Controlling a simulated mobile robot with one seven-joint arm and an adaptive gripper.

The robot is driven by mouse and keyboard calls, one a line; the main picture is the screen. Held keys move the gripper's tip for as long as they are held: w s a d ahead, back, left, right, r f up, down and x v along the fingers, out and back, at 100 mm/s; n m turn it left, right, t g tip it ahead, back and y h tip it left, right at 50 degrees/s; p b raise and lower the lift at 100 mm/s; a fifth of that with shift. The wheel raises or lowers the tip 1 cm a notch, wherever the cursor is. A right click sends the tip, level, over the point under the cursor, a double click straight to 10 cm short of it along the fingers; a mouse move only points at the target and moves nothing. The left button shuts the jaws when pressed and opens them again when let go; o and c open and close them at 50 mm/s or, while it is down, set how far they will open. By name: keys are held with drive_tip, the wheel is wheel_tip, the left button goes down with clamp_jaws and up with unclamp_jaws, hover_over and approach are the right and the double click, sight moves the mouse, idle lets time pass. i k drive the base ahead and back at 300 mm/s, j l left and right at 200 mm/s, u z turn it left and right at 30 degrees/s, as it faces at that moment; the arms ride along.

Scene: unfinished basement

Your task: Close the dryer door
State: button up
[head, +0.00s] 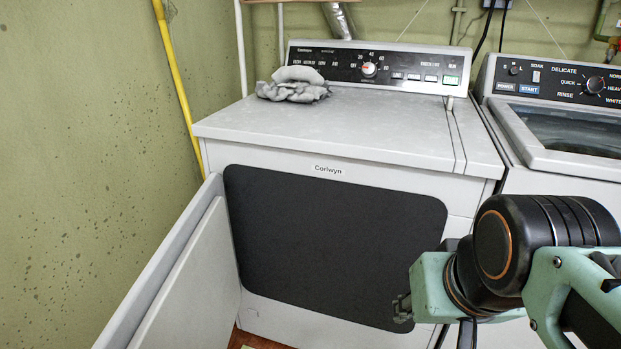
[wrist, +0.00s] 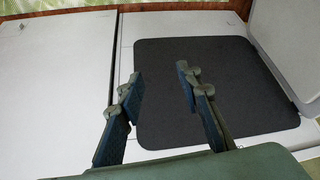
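The white dryer (head: 345,135) stands in the middle of the head view, with a dark rounded front opening (head: 330,240). Its door (head: 185,275) is open, swung out from the left side of the front toward me. In the wrist view the dark opening (wrist: 215,90) lies beyond the fingers, and part of the door (wrist: 290,45) shows at the upper right. My gripper (wrist: 160,75) is open and empty, its two fingers apart. In the head view my gripper (head: 402,308) is at the lower right of the opening, away from the door; its fingers are mostly hidden there.
A grey cloth bundle (head: 293,84) lies on the dryer top at the back left. A washer (head: 565,130) stands to the right of the dryer. A green wall (head: 80,150) with a yellow pipe (head: 175,80) runs close along the left, beside the open door.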

sight(188, 296)
drive_tip(key=j+u, duration=0.1)
drive_tip(key=u, duration=0.3)
drive_tip(key=i+j+u, duration=0.1)
drive_tip(key=u, duration=0.3)
